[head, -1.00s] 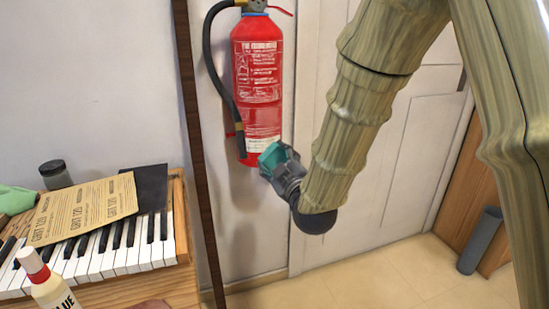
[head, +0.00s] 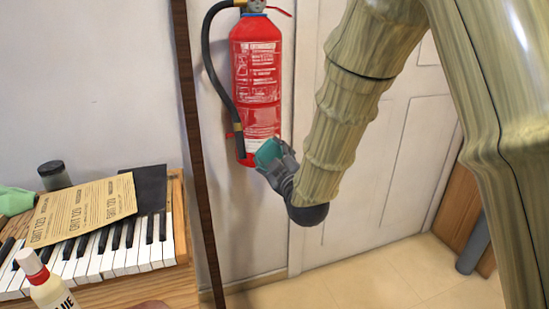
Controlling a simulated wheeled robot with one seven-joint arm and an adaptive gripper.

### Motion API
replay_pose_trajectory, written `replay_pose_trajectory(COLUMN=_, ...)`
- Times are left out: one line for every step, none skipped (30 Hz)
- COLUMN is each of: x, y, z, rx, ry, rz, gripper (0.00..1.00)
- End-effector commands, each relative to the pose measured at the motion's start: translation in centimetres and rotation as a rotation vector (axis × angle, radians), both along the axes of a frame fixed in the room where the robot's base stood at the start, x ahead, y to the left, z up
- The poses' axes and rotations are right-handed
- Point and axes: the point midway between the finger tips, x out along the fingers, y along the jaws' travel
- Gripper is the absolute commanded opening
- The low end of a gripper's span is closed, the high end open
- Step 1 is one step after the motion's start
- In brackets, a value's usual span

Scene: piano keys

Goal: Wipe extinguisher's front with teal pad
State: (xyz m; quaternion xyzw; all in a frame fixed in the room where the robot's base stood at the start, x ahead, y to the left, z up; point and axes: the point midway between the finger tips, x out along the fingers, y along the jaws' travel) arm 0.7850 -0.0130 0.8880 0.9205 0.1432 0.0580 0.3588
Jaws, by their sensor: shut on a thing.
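The red fire extinguisher (head: 257,75) hangs upright on the wall, with a white printed label and a black hose on its left side. My gripper (head: 274,159) is shut on the teal pad (head: 267,152). The pad is at the lower front of the extinguisher and covers part of its bottom right edge. I cannot tell whether the pad touches the surface. The gripper's fingers are partly hidden by the pad and the wrist.
A piano keyboard (head: 130,247) stands at the left with a sandpaper sheet (head: 84,211), a dark sheet and a dark jar (head: 54,175) on it. A glue bottle (head: 46,282) is in front. A pale door (head: 408,150) is behind my arm. A grey cylinder (head: 473,246) stands at right.

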Motion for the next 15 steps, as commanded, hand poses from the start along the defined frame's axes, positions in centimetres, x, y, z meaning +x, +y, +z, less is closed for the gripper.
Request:
replay_pose_trajectory(x=0.5, y=0.2, z=0.0, rx=0.000, ry=-0.001, rz=-0.001, gripper=0.35)
replay_pose_trajectory(x=0.7, y=0.2, z=0.0, rx=0.000, ry=-0.001, rz=-0.001, gripper=0.35)
replay_pose_trajectory(x=1.1, y=0.3, z=-0.1, rx=0.000, ry=0.000, rz=-0.001, gripper=0.35)
replay_pose_trajectory(x=1.3, y=0.4, z=-0.1, rx=0.000, ry=0.000, rz=-0.001, gripper=0.35)
replay_pose_trajectory(x=1.6, y=0.5, z=-0.1, rx=0.001, ry=0.000, rz=-0.002, gripper=0.35)
replay_pose_trajectory(x=1.9, y=0.6, z=-0.1, rx=0.001, ry=-0.001, rz=-0.003, gripper=0.35)
replay_pose_trajectory(x=2.2, y=0.7, z=-0.1, rx=0.002, ry=-0.002, rz=-0.003, gripper=0.35)
replay_pose_trajectory(x=2.4, y=0.7, z=0.0, rx=0.002, ry=-0.002, rz=-0.003, gripper=0.35)
replay_pose_trajectory(x=2.6, y=0.8, z=-0.1, rx=0.002, ry=-0.002, rz=-0.003, gripper=0.35)
replay_pose_trajectory(x=2.8, y=0.9, z=-0.1, rx=0.002, ry=-0.002, rz=-0.004, gripper=0.35)
replay_pose_trajectory(x=3.0, y=1.0, z=-0.1, rx=0.002, ry=-0.002, rz=-0.004, gripper=0.35)
replay_pose_trajectory(x=3.2, y=1.0, z=-0.1, rx=0.002, ry=-0.002, rz=-0.004, gripper=0.35)
replay_pose_trajectory(x=3.4, y=1.1, z=-0.1, rx=0.002, ry=-0.002, rz=-0.004, gripper=0.35)
replay_pose_trajectory(x=3.5, y=1.1, z=-0.1, rx=0.002, ry=-0.002, rz=-0.004, gripper=0.35)
replay_pose_trajectory(x=3.6, y=1.2, z=-0.1, rx=0.002, ry=-0.002, rz=-0.005, gripper=0.35)
